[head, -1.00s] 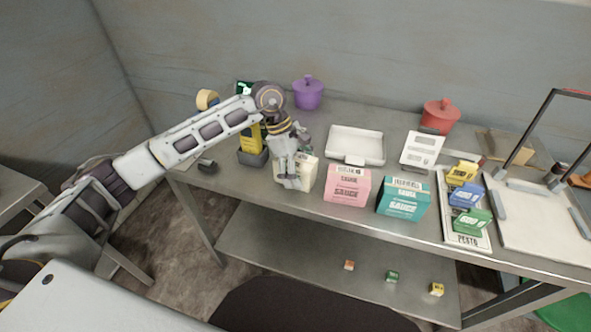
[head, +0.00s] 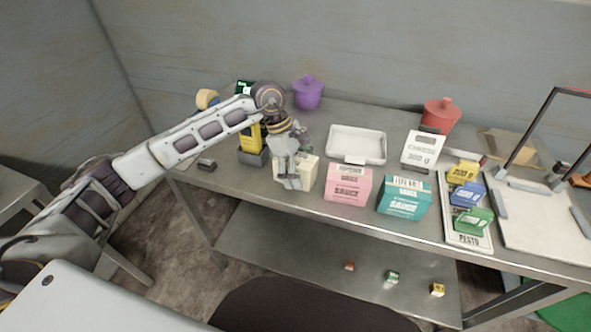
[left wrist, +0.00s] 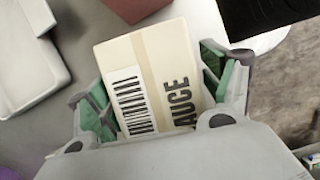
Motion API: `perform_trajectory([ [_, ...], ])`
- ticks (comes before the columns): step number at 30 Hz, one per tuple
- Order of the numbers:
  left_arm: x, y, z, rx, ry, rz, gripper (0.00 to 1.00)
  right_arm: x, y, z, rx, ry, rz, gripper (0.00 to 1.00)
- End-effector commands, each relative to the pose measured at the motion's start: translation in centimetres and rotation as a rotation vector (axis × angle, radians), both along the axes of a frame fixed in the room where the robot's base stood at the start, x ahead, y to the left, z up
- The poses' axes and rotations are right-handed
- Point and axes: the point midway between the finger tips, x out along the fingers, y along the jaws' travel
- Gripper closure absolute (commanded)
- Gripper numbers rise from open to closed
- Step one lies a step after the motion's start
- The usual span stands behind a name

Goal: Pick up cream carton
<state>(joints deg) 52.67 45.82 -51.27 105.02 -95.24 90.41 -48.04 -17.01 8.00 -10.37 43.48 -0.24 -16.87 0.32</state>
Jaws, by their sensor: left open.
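The cream carton (head: 309,165) stands on the metal table near its front edge, left of a pink carton. In the left wrist view the cream carton (left wrist: 150,80) shows a barcode and dark lettering. My left gripper (head: 291,183) is over the carton, reaching down, and hides much of it in the head view. In the left wrist view my left gripper (left wrist: 158,95) is open, with green-padded fingers on either side of the carton. Whether the pads touch it I cannot tell. My right gripper is not in view.
A pink carton (head: 347,185) and a teal carton (head: 404,198) stand to the right. A white tray (head: 356,145) lies behind. A yellow and grey device (head: 252,150) stands just left. Small cubes lie on the lower shelf (head: 310,255).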

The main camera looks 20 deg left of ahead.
Motion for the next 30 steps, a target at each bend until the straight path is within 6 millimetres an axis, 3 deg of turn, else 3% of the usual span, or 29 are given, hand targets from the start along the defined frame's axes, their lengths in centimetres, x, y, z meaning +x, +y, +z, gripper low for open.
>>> perform_trajectory([
  [19,-0.01,0.01,-0.17,0.000,0.000,0.000,0.20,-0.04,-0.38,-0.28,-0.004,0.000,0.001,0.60],
  [30,0.00,0.00,-0.17,0.000,0.000,0.000,0.67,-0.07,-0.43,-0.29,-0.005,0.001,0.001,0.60],
])
